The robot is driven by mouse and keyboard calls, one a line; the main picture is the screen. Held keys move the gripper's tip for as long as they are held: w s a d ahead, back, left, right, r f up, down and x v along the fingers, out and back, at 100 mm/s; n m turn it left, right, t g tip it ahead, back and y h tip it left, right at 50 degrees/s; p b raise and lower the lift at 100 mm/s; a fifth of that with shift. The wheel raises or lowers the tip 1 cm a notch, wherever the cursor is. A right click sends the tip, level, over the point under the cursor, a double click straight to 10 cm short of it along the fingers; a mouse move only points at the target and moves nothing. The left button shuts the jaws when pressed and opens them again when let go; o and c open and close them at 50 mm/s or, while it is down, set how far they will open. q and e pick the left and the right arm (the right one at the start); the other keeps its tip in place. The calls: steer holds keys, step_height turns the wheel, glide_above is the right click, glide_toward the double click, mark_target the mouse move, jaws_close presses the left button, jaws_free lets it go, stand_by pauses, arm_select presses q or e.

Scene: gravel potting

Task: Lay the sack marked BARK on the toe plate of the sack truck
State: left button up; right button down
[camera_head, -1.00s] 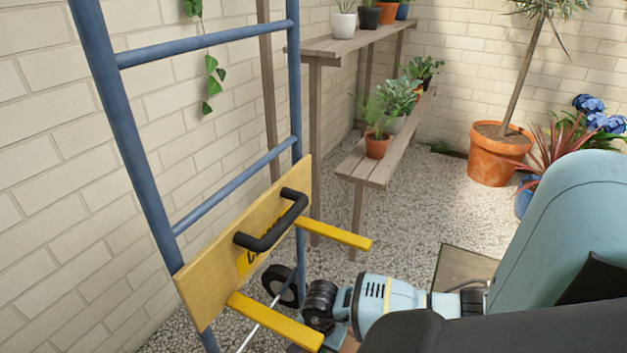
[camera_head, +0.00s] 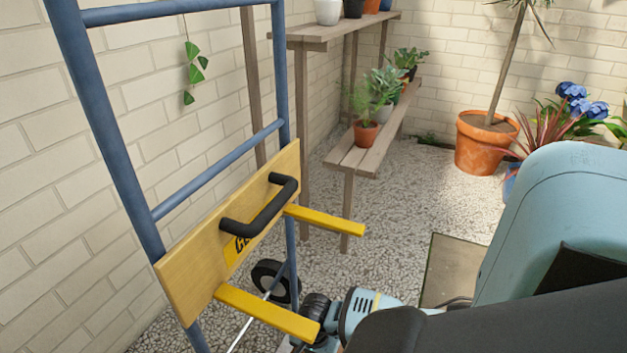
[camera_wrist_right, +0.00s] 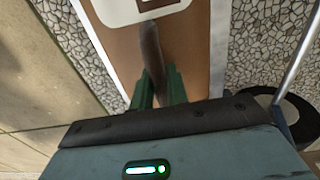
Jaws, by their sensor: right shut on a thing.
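The sack truck (camera_head: 137,180) has blue rails and a yellow board (camera_head: 190,275) with a black handle and two yellow arms. It stands at the left of the head view, by the wall. Its toe plate is not visible. My right gripper (camera_wrist_right: 158,90) has green fingers shut on the dark handle of a brown sack (camera_wrist_right: 112,48) with a white label. The label's lettering is cut off, so I cannot read the mark. In the head view my own right arm hides the sack. A black wheel (camera_wrist_right: 293,117) shows right of the sack. My left gripper is not in view.
Wooden shelves (camera_head: 345,158) with potted plants stand along the wall behind the truck. A large terracotta pot (camera_head: 484,145) with a tree is at the back right. A flat slab (camera_head: 452,268) lies on the gravel (camera_head: 390,220). Open gravel lies between shelves and slab.

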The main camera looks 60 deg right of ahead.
steer(key=shift+w+f+b, duration=0.1)
steer(key=shift+f+b, duration=0.2)
steer(key=shift+f, duration=0.6)
steer(key=shift+f, duration=0.1)
steer(key=c, duration=1.4)
jaws_free()
steer(key=shift+o, duration=0.2)
step_height(320, 180, up, 12)
steer(key=p, duration=0.5)
